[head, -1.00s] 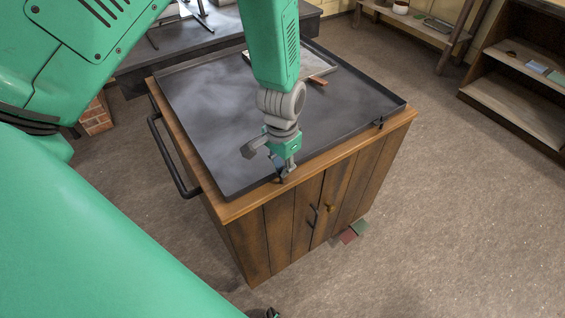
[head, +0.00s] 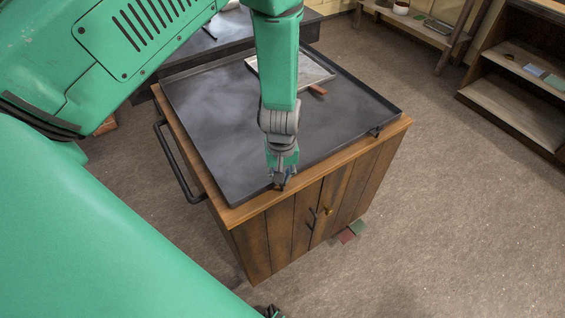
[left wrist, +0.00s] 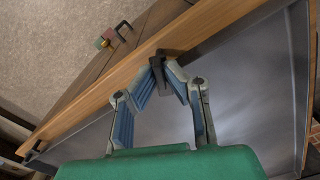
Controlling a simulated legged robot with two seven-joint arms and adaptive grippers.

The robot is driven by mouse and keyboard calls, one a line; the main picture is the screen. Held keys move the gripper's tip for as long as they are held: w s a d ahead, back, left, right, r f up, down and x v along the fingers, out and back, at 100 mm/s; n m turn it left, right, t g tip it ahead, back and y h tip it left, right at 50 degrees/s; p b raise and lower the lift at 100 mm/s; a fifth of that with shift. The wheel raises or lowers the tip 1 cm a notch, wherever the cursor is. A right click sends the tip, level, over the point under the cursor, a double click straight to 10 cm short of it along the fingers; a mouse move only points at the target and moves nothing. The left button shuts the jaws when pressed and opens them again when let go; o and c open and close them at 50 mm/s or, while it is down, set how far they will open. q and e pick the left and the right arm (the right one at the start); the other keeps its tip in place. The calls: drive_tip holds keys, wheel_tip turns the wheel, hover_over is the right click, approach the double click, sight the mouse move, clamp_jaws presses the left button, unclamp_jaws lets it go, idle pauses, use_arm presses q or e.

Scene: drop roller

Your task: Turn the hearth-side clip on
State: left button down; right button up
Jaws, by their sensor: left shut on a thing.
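A large dark tray (head: 225,100) lies on a wooden cabinet (head: 262,225). Two small black clips sit along the tray's front edge. My left gripper (head: 279,180) points down at the front edge and is shut on the clip at the left, mostly hidden by the fingers in the head view. In the left wrist view this black clip (left wrist: 160,72) stands between the fingertips at the tray rim and wooden edge. The other clip (head: 376,131) is near the right front corner, apart from the gripper; it also shows in the left wrist view (left wrist: 39,147). My right gripper is not seen.
A shallow grey pan (head: 318,68) and a small brown block (head: 318,90) lie at the tray's back. A black bar handle (head: 180,170) juts from the cabinet's left side. Shelves (head: 520,85) stand at the right.

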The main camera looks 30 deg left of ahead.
use_arm(q)
drive_tip(key=n+p, duration=0.1)
drive_tip(key=n, duration=0.3)
drive_tip(key=shift+n, duration=0.4)
drive_tip(key=shift+p, duration=0.3)
drive_tip(key=c, duration=1.7)
unclamp_jaws()
drive_tip(key=shift+r, duration=0.15)
wheel_tip(320, 180, up, 12)
drive_tip(key=shift+w+f, duration=0.1)
drive_tip(key=shift+f, duration=0.1)
